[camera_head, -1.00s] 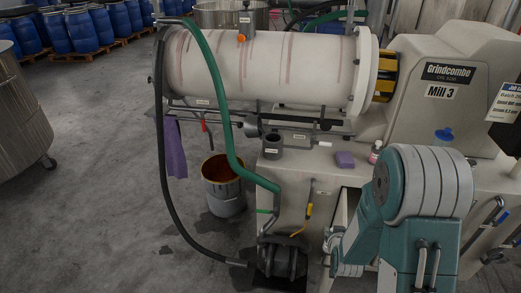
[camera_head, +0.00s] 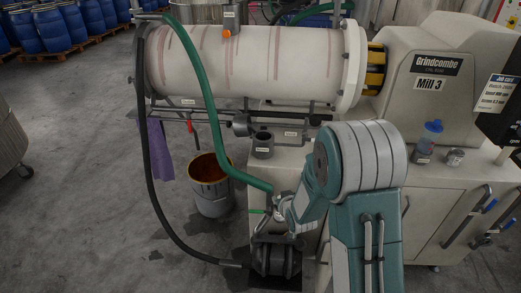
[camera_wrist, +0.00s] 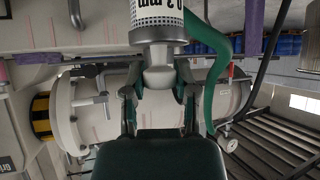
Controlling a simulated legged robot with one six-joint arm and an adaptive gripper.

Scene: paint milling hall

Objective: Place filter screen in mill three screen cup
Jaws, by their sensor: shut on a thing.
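The filter screen (camera_wrist: 158,14) shows in the wrist view as an upright-looking metal cylinder with a perforated band and a printed size label upside down. My gripper (camera_wrist: 158,92) is shut on its pale narrow neck, a finger on each side. The screen's far end is cut off by the top of the frame. In the head view my arm hides the gripper and screen. Mill 3 (camera_head: 428,85) stands at the right with its pale barrel (camera_head: 260,62). A small grey open cup (camera_head: 263,149) with a label too small to read stands on the bench's left end.
A green hose (camera_head: 213,120) and a black hose (camera_head: 146,160) hang left of the bench. A paint bucket (camera_head: 212,190) stands on the floor beside a pump (camera_head: 275,258).

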